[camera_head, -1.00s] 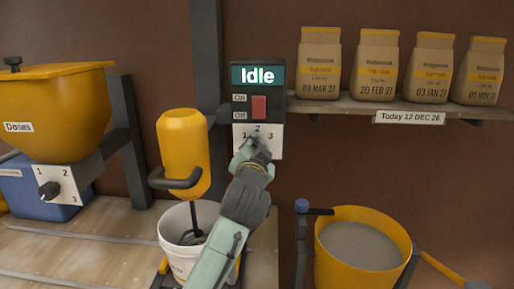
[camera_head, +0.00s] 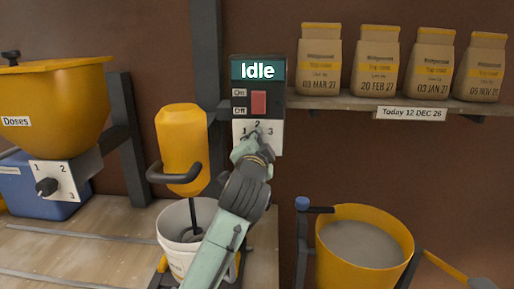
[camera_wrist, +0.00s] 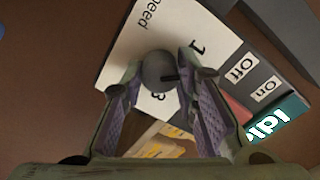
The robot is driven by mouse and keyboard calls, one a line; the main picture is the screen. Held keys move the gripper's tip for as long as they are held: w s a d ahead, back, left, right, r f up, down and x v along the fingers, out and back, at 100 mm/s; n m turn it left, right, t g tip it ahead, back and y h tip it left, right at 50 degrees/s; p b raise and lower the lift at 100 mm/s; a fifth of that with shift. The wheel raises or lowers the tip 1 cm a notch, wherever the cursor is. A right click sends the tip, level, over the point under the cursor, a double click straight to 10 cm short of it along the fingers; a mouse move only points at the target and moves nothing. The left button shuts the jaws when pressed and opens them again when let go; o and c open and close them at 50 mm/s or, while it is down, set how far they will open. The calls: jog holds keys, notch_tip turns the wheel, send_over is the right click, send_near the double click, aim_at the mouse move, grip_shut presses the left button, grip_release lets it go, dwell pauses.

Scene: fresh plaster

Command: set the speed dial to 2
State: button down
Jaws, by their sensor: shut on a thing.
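The speed dial is a round grey knob (camera_wrist: 157,70) on a white panel (camera_head: 271,137) marked 1, 2 and 3, below the red switch. My gripper (camera_head: 248,147) is at this panel and hides the knob in the head view. In the wrist view, my gripper (camera_wrist: 160,67) has its two fingers shut on the knob from either side. A dark pointer on the knob points right in that view, on the side between 1 and 3. The 2 is hidden there, so I cannot tell exactly where the pointer stands.
The screen (camera_head: 257,71) reads Idle above the red switch (camera_head: 259,103). The yellow mixer (camera_head: 181,135) and white bucket (camera_head: 172,225) stand left of my arm. A Doses hopper (camera_head: 60,90) with its own dial (camera_head: 46,187) is farther left. A yellow tub (camera_head: 365,245) stands right.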

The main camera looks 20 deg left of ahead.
jog(key=shift+f+m+b, duration=0.1)
jog(key=shift+m+b, duration=1.4)
jog(key=shift+m, duration=2.7)
jog(key=c, duration=1.2)
grip_release()
jog(key=shift+c, duration=0.2)
jog(key=v, duration=1.2)
